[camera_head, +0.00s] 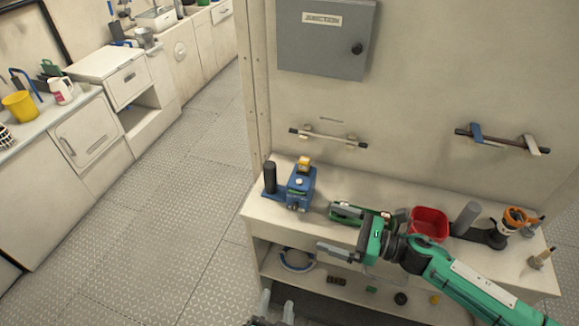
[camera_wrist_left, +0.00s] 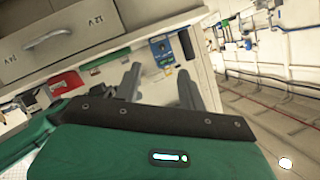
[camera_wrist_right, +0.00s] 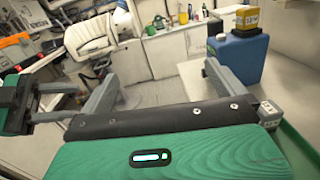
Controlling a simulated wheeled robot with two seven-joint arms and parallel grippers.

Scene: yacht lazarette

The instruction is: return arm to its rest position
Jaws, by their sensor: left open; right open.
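My right gripper (camera_head: 328,229) reaches in from the right over the front of the white bench, to the right of a blue box. It is open with nothing between its fingers. In the right wrist view its fingers (camera_wrist_right: 160,85) stand wide apart, the right one close to the blue box (camera_wrist_right: 238,55); I cannot tell whether they touch. My left gripper (camera_head: 276,308) shows only as grey fingertips at the bottom edge, low in front of the bench. It is open and empty, and the left wrist view shows its fingers (camera_wrist_left: 158,88) apart, pointing towards the bench.
On the bench stand the blue box (camera_head: 302,186) with a yellow top, a black cylinder (camera_head: 270,177), a red bin (camera_head: 429,223), a grey cylinder (camera_head: 466,217) and an orange-topped item (camera_head: 514,218). Small parts lie on the shelf below. A junction box (camera_head: 325,38) hangs above. Floor at left is clear.

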